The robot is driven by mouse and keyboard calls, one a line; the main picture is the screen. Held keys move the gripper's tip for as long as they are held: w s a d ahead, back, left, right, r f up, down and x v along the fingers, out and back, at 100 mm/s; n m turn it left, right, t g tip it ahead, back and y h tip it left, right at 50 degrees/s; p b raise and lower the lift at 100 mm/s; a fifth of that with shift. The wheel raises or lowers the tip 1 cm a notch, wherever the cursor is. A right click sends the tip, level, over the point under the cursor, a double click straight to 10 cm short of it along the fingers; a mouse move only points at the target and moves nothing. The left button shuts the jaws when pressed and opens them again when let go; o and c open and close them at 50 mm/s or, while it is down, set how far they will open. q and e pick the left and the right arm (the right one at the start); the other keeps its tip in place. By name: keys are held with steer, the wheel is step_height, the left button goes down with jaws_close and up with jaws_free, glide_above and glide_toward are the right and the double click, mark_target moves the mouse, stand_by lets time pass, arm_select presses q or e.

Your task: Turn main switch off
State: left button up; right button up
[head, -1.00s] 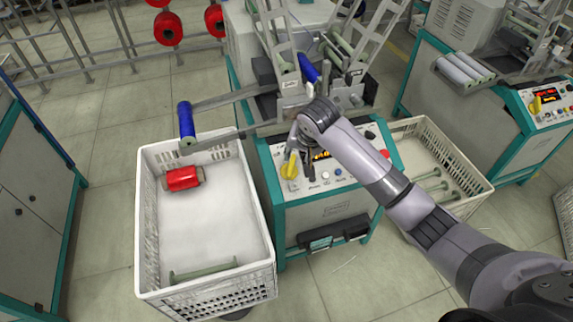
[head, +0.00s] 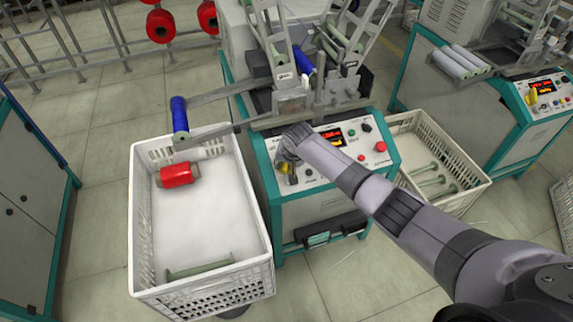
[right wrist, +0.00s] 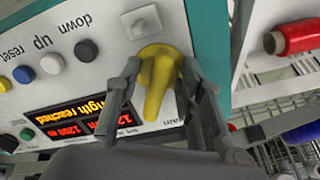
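My right gripper (head: 287,166) is at the panel's left end. In the right wrist view its two fingers (right wrist: 161,68) stand apart, one on each side of the switch handle. A gap shows at the left finger; I cannot tell whether the right finger touches the handle. My left gripper is not in view.
A lit display (right wrist: 75,118) and several buttons are beside the switch. A white crate (head: 143,225) with a red bobbin (head: 178,174) stands left of the machine. A blue bobbin (head: 180,114) is on an arm above it. Another crate (head: 460,158) stands right.

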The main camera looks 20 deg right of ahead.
steer(key=shift+c, duration=0.4)
jaws_close()
